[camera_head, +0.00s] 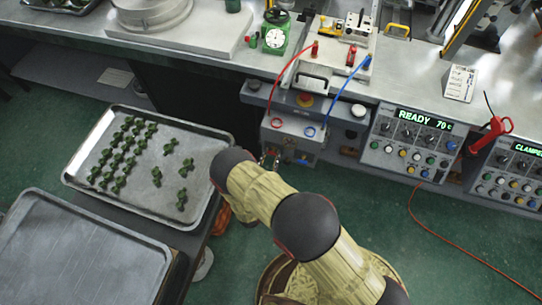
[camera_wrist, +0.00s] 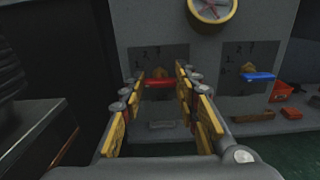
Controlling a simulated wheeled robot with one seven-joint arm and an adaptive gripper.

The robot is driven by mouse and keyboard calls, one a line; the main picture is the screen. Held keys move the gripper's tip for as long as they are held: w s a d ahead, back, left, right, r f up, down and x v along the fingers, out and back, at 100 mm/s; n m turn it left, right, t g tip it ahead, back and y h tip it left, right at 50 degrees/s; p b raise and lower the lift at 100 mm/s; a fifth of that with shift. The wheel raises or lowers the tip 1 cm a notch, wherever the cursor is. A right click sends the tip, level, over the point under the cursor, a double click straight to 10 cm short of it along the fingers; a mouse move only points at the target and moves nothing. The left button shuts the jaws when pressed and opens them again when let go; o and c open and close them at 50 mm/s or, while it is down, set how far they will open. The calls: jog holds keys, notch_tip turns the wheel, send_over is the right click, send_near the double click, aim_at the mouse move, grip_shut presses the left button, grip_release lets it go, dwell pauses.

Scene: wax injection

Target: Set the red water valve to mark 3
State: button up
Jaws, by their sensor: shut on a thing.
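The red water valve (camera_wrist: 160,83) is in the middle of the wrist view, on the front of a grey box. Its red handle lies roughly level, below a brass-coloured stem. My gripper (camera_wrist: 158,80) has its two yellow-padded fingers at either end of the handle and is shut on it. Small dark marks show on the plate (camera_wrist: 150,57) behind the valve, too small to read surely. In the head view the grey valve box (camera_head: 293,135) stands under the bench edge, and my gripper (camera_head: 270,157) is at its left, largely hidden by my arm.
A blue valve (camera_wrist: 258,76) sits right of the red one, with a round gauge (camera_wrist: 212,8) above. A control panel reading READY 70 (camera_head: 410,140) stands to the right. A tray of green pieces (camera_head: 90,200) and an empty tray (camera_head: 80,250) lie left.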

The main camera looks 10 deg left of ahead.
jog(key=shift+d+f+m+b, duration=0.1)
jog(key=shift+m+b, duration=0.6)
jog(key=shift+m, duration=2.25)
jog(key=shift+d+f+m+b, duration=0.1)
jog(key=shift+m+b, duration=0.65)
jog(key=shift+m, duration=2.15)
jog(key=shift+d+f+m+b, duration=0.1)
jog(key=shift+m+b, duration=0.6)
jog(key=shift+m, duration=2.25)
jog(key=o, duration=1.2)
jog(key=shift+a, duration=0.1)
jog(key=shift+c, duration=0.2)
jog(key=s+a, duration=0.1)
jog(key=s, duration=1.1)
